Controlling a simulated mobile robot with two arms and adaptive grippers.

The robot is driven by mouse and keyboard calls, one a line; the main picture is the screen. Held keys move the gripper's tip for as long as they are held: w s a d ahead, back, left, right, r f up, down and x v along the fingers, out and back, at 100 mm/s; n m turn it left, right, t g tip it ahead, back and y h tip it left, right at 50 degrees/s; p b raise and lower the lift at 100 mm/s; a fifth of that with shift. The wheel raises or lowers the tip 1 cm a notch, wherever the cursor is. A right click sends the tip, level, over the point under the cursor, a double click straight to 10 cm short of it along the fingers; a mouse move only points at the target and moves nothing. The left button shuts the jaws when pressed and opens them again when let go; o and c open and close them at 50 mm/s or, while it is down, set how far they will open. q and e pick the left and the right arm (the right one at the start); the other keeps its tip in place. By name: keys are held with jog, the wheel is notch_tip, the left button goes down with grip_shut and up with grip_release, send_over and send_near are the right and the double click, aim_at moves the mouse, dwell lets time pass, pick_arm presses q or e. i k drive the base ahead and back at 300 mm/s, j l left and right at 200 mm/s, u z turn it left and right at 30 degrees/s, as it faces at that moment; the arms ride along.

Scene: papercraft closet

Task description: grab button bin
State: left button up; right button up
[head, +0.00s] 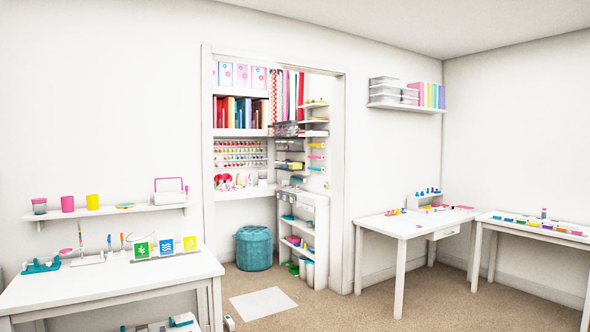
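No gripper or arm of mine shows in the head view. I cannot tell which container is the button bin. Clear stacked bins (389,92) sit on a wall shelf (405,107) at the upper right, beside a row of rainbow-coloured files (432,95). Inside the open closet, small dark and clear trays (289,129) sit on narrow shelves at the right side. Rows of small colourful items (240,153) line the closet's back wall. What any of these bins holds is too small to make out.
A white table (110,278) stands at the front left. Two more white tables (405,226) (535,232) stand at the right. A teal pouf (253,248) sits in the closet opening, with a white mat (262,303) on the carpet before it. Carpet between the tables is mostly clear.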

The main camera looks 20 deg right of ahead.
aim_at(295, 165)
jog(key=i+z, duration=0.1)
jog(key=i, duration=0.8)
jog(key=i+l+z, duration=0.25)
jog(key=i, duration=0.4)
jog(key=i+j+z, duration=0.1)
jog(key=i+z, duration=0.15)
jog(key=i, duration=0.35)
jog(key=i+j+z, duration=0.1)
jog(key=i+z, duration=0.15)
jog(key=i, duration=0.4)
jog(key=i+j+z, duration=0.25)
jog(key=i, duration=0.35)
jog(key=i+u, duration=0.1)
jog(key=i, duration=0.4)
jog(key=i+u, duration=0.15)
jog(key=i, duration=0.3)
jog(key=i+l+u, duration=0.1)
jog(key=i, duration=0.4)
jog(key=i+l+u, duration=0.1)
jog(key=i, duration=0.35)
jog(key=i+l+u, duration=0.1)
jog(key=i+l, duration=0.15)
jog(key=i, duration=0.25)
jog(key=i+l+u, duration=0.15)
jog(key=i+u, duration=0.25)
jog(key=i, duration=1.95)
